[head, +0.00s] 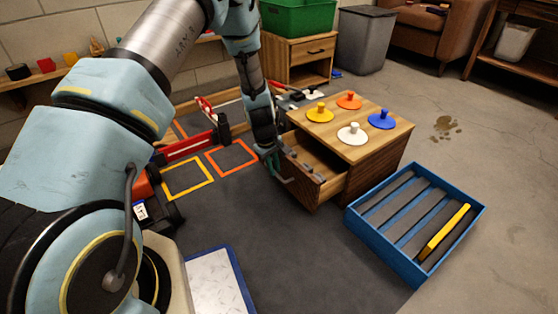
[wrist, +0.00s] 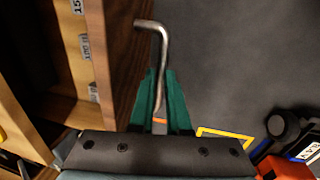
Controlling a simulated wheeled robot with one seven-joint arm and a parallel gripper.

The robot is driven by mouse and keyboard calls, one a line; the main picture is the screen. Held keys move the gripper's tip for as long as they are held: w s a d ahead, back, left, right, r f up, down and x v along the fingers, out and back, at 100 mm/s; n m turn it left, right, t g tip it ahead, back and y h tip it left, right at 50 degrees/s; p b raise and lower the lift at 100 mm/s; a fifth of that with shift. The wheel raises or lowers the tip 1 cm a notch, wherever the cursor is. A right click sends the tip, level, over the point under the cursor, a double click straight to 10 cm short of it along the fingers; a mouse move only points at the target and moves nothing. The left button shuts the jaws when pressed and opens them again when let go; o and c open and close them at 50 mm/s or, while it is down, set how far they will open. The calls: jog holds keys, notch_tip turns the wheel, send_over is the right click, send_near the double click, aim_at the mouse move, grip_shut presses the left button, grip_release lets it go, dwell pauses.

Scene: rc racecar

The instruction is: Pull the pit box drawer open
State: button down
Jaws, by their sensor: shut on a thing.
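The wooden pit box (head: 375,178) stands in the middle of the head view. Its drawer (head: 304,190) is partly pulled out to the left, and the open inside shows. In the wrist view the drawer front (wrist: 122,50) runs along the left, with small labels inside behind it. My gripper (head: 270,158) is at the drawer front. In the wrist view my teal fingers (wrist: 162,100) are shut on the bent metal drawer handle (wrist: 151,25), whose near end lies between them.
Yellow (head: 320,113), orange, white and blue knobbed discs sit on the box top. A blue slotted crate (head: 362,226) with a yellow bar stands right of the box.

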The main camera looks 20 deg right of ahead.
jog(key=shift+s+a+p, duration=0.15)
jog(key=shift+s+a, duration=0.05)
jog(key=shift+a, duration=0.75)
jog(key=shift+s+a+p, duration=0.15)
jog(key=shift+a+p, duration=0.05)
jog(key=shift+a, duration=0.7)
jog(key=shift+s+a+p, duration=0.15)
jog(key=shift+s+a, duration=0.05)
jog(key=shift+a, duration=0.75)
jog(key=c, duration=0.9)
grip_release()
jog(key=r+p, duration=0.1)
jog(key=r, duration=0.2)
jog(key=a+r+p, duration=0.1)
jog(key=r+p, duration=0.1)
jog(key=r, duration=0.2)
jog(key=a+r+p, duration=0.1)
jog(key=r, duration=0.2)
jog(key=shift+s+r, duration=0.2)
jog(key=shift+r, duration=0.1)
jog(key=shift+r, duration=0.1)
